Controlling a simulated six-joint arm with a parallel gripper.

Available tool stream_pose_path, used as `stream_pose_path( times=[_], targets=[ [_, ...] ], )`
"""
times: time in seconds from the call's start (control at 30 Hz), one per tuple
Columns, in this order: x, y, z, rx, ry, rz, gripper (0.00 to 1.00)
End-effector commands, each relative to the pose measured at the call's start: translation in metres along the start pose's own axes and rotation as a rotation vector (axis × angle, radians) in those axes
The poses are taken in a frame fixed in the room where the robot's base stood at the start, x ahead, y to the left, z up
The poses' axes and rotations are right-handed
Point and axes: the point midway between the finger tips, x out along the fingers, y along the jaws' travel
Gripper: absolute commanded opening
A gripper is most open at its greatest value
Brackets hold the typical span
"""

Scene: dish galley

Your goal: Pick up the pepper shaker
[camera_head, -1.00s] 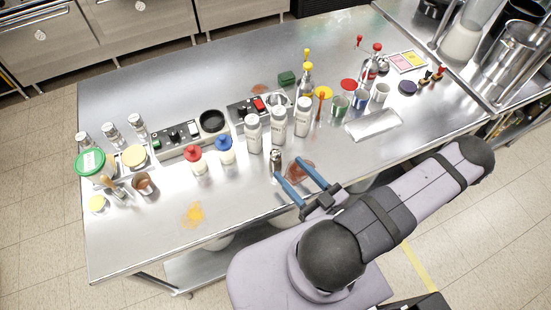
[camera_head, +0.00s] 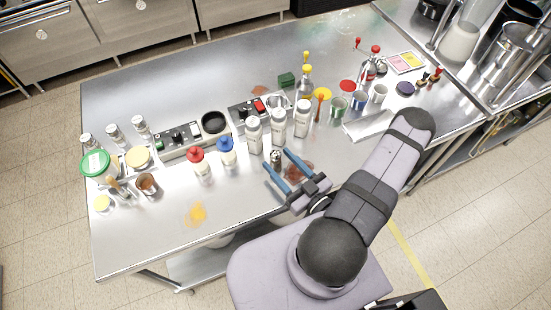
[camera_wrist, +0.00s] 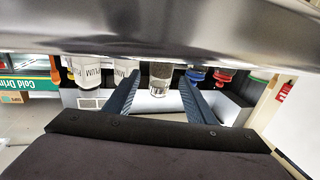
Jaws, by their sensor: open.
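The pepper shaker, as I take it, is a small dark shaker with a metal top (camera_head: 275,157), upright on the steel table in the head view. In the wrist view, which is upside down, the shaker (camera_wrist: 160,74) shows between my finger ends with a clear body and dark contents. My gripper (camera_head: 277,161) has two blue fingers spread apart, with their tips about either side of the shaker. In the wrist view my gripper (camera_wrist: 159,82) is open and empty. I cannot tell whether a finger touches the shaker.
White labelled bottles (camera_head: 278,126) stand close behind the shaker. A red-capped bottle (camera_head: 200,160) and a blue-capped bottle (camera_head: 227,151) stand to its left. A reddish spill (camera_head: 299,170) lies at its right. The table front left is mostly clear, with a yellow spill (camera_head: 196,214).

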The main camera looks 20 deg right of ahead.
Motion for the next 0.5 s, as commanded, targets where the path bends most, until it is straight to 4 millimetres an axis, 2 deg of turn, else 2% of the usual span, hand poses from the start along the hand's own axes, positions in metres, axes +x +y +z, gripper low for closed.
stream_pose_path(
  times=[0.37, 0.43, 0.5],
  targets=[
    [0.0036, -0.0001, 0.0001, 0.000, 0.001, 0.000, 0.50],
    [0.0035, -0.0001, 0.0001, 0.000, 0.001, 0.000, 0.38],
    [0.0035, -0.0002, 0.0000, 0.000, 0.001, 0.000, 0.21]
  ],
)
